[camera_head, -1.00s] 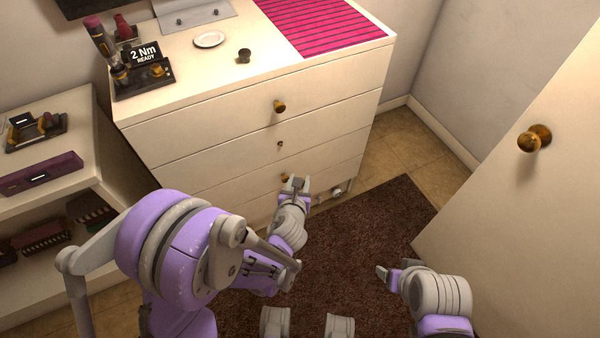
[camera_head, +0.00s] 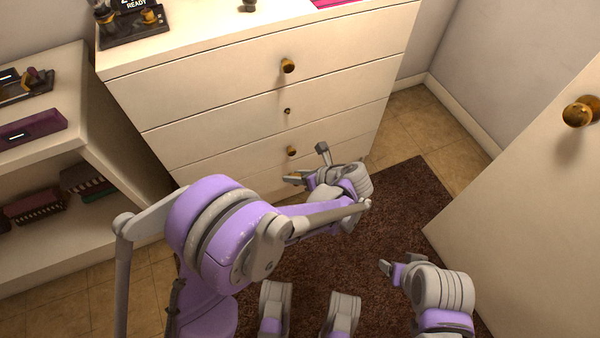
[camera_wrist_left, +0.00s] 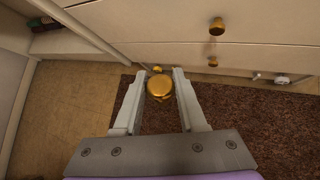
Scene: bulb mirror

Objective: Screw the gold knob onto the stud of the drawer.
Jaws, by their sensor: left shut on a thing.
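The white drawer unit (camera_head: 220,120) has a small bare stud (camera_head: 287,111) on its second drawer front. My left gripper (camera_head: 308,168) is low in front of the unit, below and right of the stud and apart from it. In the left wrist view, its fingers (camera_wrist_left: 160,92) are shut on the round gold knob (camera_wrist_left: 159,88), seen between the tips. In the head view the held knob is mostly hidden by the fingers. My right gripper (camera_head: 394,265) is over the dark rug, away from the drawers; its finger gap is unclear.
Gold knobs sit on the top drawer (camera_head: 288,66) and third drawer (camera_head: 291,152). An open door or panel with a brass knob (camera_head: 580,111) stands at right. A low shelf (camera_head: 70,150) is at left. The brown rug (camera_head: 400,215) leaves free floor before the drawers.

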